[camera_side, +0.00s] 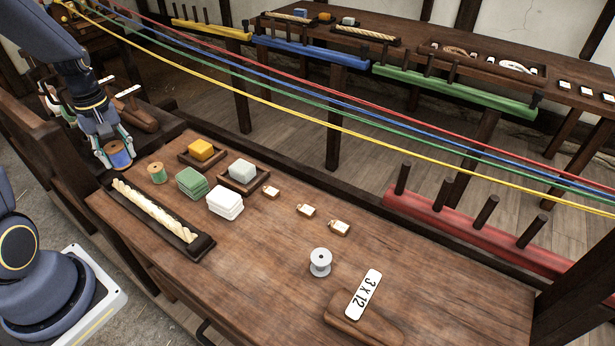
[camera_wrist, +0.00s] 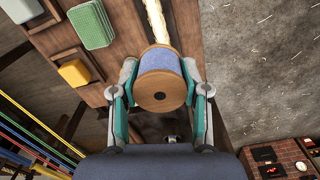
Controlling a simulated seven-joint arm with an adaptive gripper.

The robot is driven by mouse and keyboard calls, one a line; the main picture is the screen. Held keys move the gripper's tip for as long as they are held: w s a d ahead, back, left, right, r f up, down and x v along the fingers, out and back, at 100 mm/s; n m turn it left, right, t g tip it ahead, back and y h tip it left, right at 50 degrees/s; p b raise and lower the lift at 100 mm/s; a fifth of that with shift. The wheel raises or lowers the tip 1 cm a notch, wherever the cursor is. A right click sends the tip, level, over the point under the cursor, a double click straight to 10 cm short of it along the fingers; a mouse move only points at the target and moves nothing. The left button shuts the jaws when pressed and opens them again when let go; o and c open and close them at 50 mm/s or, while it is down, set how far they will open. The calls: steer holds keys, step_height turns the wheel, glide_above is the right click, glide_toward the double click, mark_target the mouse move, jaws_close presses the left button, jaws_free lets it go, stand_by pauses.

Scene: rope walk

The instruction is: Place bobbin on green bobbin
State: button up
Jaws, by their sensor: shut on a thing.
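My gripper (camera_side: 117,157) is shut on a blue bobbin (camera_side: 120,160) with wooden ends, at the left end of the table. In the wrist view, the blue bobbin (camera_wrist: 162,62) sits between both fingers of my gripper (camera_wrist: 161,76), one wooden end facing the camera. The green bobbin (camera_side: 157,173) stands upright on the table, just right of and slightly below the held bobbin in the side view. The two look apart. I cannot make out the green bobbin in the wrist view; the held bobbin may hide it.
A rope tray (camera_side: 199,247) lies in front of the green bobbin. Green (camera_side: 191,182) and white (camera_side: 225,203) block stacks and a tray with a yellow block (camera_side: 201,150) are to its right. A white spool (camera_side: 320,262) stands farther right. Coloured ropes (camera_side: 290,100) stretch overhead.

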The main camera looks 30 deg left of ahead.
steer(key=shift+s+a+f+n, duration=0.1)
steer(key=shift+a+f+n, duration=0.05)
steer(key=shift+a, duration=0.3)
steer(key=shift+s+a+f+n, duration=0.1)
steer(key=shift+a+n, duration=0.05)
steer(key=shift+a, duration=0.3)
steer(key=w+a+f, duration=0.4)
steer(key=w+a, duration=0.1)
steer(key=w, duration=0.2)
glide_above(155, 167)
step_height(155, 167, down, 5)
steer(key=shift+s+d+f, duration=0.1)
steer(key=shift+f, duration=1.65)
steer(key=shift+f, duration=0.1)
steer(key=o, duration=1.1)
steer(key=shift+o, duration=0.2)
